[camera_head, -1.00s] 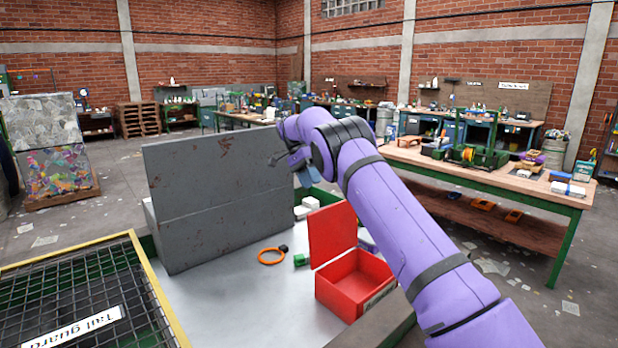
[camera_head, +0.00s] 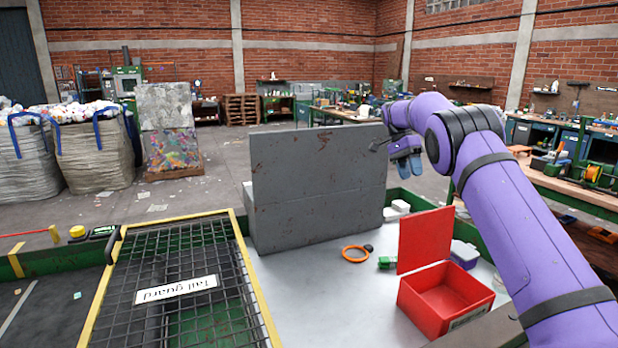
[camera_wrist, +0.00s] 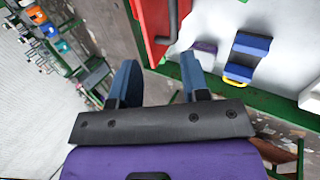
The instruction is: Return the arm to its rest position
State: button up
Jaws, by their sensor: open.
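My purple arm reaches up from the lower right in the head view. My gripper (camera_head: 406,160), with blue fingers, hangs above the far right side of the metal sorting surface (camera_head: 305,300), beside the grey panel. In the wrist view my gripper (camera_wrist: 158,82) has its two blue fingers spread apart with nothing between them. Below it show the surface's green edge and the floor.
A grey upright panel (camera_head: 318,185) stands on the surface. A red open box (camera_head: 447,297) with raised lid, an orange ring (camera_head: 356,254) and a green block (camera_head: 387,262) lie nearby. A mesh tail guard (camera_head: 185,262) is at left. Workbenches stand at right.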

jog(key=s+d+r+n+t+y, duration=0.1)
jog(key=s+r+n+t, duration=0.35)
jog(key=s+r, duration=1.2)
jog(key=s+a+r+n+t+y, duration=0.1)
jog(key=s+n, duration=0.1)
jog(key=s, duration=0.6)
jog(key=s+a+r+n+t, duration=0.1)
jog(key=s+n+t, duration=0.1)
jog(key=s, duration=0.6)
jog(key=s+a+f+n+t, duration=0.1)
jog(key=s+f, duration=0.3)
jog(key=s, duration=0.6)
jog(key=s+a+f+n+t, duration=0.1)
jog(key=s+f+n, duration=0.3)
jog(key=s, duration=0.6)
jog(key=shift+s+a+f+t, duration=0.2)
jog(key=shift+f+t, duration=0.3)
jog(key=shift+t, duration=0.35)
jog(key=shift+s, duration=0.1)
